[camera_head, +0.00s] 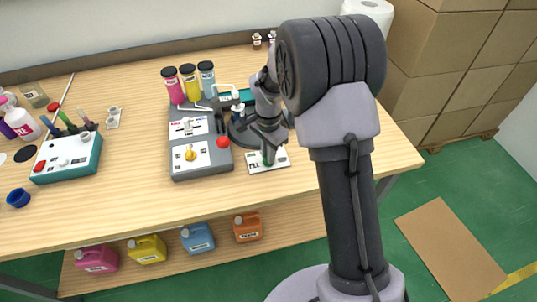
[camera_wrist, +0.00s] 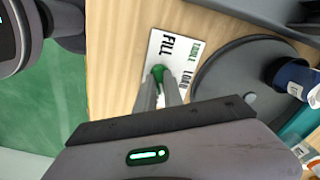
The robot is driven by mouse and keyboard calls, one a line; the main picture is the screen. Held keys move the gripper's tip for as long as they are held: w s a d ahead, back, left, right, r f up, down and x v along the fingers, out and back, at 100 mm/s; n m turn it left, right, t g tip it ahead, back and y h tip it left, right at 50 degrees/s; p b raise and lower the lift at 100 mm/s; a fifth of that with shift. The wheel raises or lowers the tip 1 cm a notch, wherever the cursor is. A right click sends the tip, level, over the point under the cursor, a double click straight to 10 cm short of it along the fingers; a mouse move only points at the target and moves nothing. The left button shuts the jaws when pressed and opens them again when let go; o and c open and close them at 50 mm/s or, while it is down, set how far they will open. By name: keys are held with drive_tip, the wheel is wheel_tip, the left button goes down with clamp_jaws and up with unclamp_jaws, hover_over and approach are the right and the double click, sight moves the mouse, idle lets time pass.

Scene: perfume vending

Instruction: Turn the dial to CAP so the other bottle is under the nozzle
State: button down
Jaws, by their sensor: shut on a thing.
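The green dial (camera_wrist: 158,73) sits on a white plate (camera_wrist: 166,45) marked FILL, TABLE and LOAD. I cannot read CAP on it. My gripper (camera_wrist: 160,90) is shut on the dial, with its fingers pointing down; the dial also shows in the head view (camera_head: 268,157), partly hidden by the fingers. The dial's pointing direction cannot be told. A dark round turntable (camera_wrist: 222,75) lies beside the plate. No second bottle is clearly visible on the turntable.
A grey panel (camera_head: 202,170) with a yellow knob (camera_head: 191,153) and red button (camera_head: 223,141) stands left of the turntable. Pink, yellow and blue cylinders (camera_head: 189,82) stand behind it. A teal-edged box (camera_head: 68,158) is farther left. Bare table lies in front.

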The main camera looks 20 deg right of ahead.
drive_tip(key=m+b, duration=0.1)
drive_tip(key=m, duration=0.3)
drive_tip(key=shift+m, duration=0.7)
drive_tip(key=c, duration=1.5)
unclamp_jaws()
drive_tip(key=shift+o, duration=0.2)
drive_tip(key=shift+r, duration=0.15)
wheel_tip(320, 180, up, 17)
drive_tip(key=p, duration=0.6)
drive_tip(key=shift+r, duration=0.1)
